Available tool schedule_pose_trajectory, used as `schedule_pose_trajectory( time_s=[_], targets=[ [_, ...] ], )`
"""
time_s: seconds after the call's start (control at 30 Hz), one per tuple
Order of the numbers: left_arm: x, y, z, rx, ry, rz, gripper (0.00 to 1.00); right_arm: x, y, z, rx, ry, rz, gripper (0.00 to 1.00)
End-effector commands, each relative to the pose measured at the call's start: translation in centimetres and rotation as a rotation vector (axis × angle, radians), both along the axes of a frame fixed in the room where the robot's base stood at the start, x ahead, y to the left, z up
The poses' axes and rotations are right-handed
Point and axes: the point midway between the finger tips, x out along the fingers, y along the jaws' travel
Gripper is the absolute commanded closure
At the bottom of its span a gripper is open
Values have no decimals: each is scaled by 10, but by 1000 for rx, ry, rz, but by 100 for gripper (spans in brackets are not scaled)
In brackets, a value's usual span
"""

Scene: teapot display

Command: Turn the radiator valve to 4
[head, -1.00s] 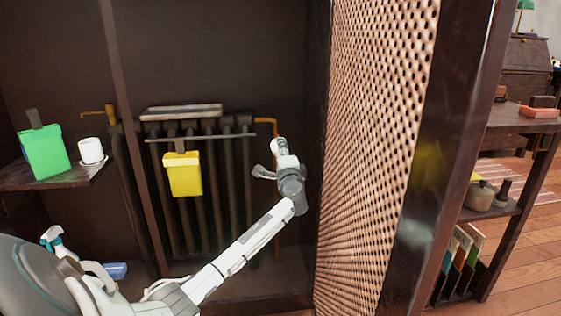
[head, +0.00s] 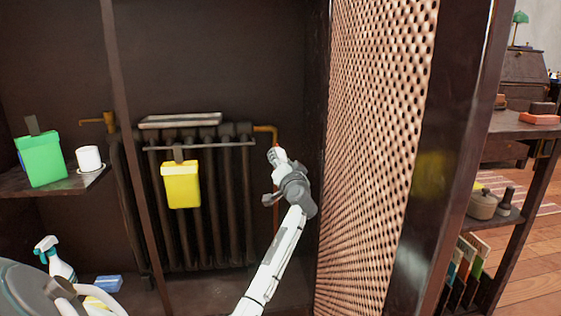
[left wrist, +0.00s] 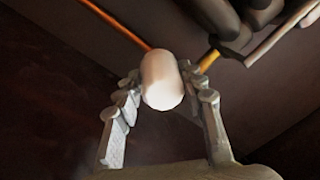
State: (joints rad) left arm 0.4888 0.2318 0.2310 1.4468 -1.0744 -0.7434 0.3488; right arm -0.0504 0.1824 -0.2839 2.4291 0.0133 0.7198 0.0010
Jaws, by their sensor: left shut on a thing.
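The radiator (head: 205,225) is dark and ribbed and stands in the alcove. Its white rounded valve head (head: 277,156) sits at the right side, below a copper pipe (head: 266,129). My left gripper (head: 282,168) reaches it from below and partly hides it. In the left wrist view, the white valve head (left wrist: 161,80) is between the two grey fingers, which are shut on it from both sides. No number or mark on the valve can be read. My right gripper is not in view.
A yellow bin (head: 181,188) hangs on the radiator's front rail. A perforated panel (head: 375,150) stands close to the right of my left arm. A shelf at left holds a green container (head: 41,162) and a white cup (head: 89,158). A spray bottle (head: 55,262) stands low at left.

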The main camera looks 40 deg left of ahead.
Motion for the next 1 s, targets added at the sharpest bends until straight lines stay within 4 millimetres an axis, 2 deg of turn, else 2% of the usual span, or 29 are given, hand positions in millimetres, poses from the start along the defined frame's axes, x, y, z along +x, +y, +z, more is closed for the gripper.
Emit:
schedule_pose_trajectory(
  time_s=[0.4,0.97,1.0],
  targets=[
    [1,0,1,-124,-157,-1,89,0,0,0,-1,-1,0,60],
    [0,0,2,-141,-182,-2,89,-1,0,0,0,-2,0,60],
    [0,0,2,-141,-182,-2,58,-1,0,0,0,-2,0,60]
  ],
)
